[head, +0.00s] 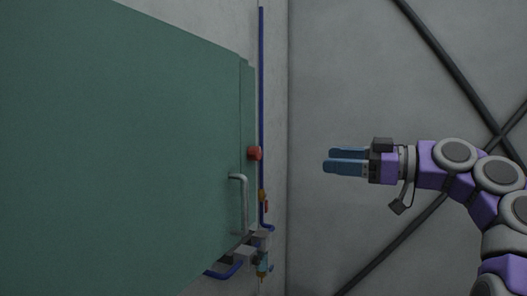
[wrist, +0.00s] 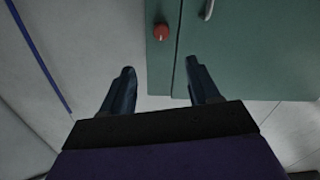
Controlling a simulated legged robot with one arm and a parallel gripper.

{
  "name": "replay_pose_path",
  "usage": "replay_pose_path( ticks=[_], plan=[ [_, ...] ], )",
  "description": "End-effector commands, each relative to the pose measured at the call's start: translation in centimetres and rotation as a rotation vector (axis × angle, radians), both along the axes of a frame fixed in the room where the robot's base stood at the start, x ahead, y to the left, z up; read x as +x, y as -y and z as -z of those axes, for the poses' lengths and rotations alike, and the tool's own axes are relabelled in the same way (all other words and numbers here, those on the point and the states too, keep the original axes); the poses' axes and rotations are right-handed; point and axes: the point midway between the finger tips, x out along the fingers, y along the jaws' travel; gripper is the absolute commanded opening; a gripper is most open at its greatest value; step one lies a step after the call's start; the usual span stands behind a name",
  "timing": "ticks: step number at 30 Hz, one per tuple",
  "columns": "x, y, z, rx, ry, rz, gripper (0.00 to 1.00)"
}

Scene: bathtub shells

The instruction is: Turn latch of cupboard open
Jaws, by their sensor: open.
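The green cupboard (head: 120,150) fills the left of the head view, and its front shows at the top right of the wrist view (wrist: 245,50). Its red latch knob (head: 254,153) sits near the right edge of the cupboard, above a grey bar handle (head: 241,203). In the wrist view the red knob (wrist: 161,31) lies ahead, between the lines of my two fingers, with the handle (wrist: 208,9) to its right. My gripper (head: 327,160) is open and empty, to the right of the knob and apart from it. Its fingers (wrist: 160,67) are spread in the wrist view.
A blue pipe (head: 261,90) runs up the grey wall behind the cupboard. Pipe fittings and a valve (head: 262,262) sit low beside the cupboard. Dark diagonal bars (head: 440,62) cross the back wall. The space between my gripper and the knob looks clear.

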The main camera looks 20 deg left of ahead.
Motion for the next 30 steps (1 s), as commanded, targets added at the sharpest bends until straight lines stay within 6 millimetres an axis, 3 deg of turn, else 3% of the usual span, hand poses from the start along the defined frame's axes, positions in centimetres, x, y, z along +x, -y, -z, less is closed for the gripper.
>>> replay_pose_path(
  ticks=[5, 24, 30],
  plan=[
    [0.1, -1.6, 0.1, 0.000, 0.003, -0.003, 0.61],
    [1.1, -13.9, -0.1, -0.002, -0.001, -0.003, 0.61],
    [1.3, -16.2, -0.1, 0.002, 0.000, 0.000, 0.61]
  ],
)
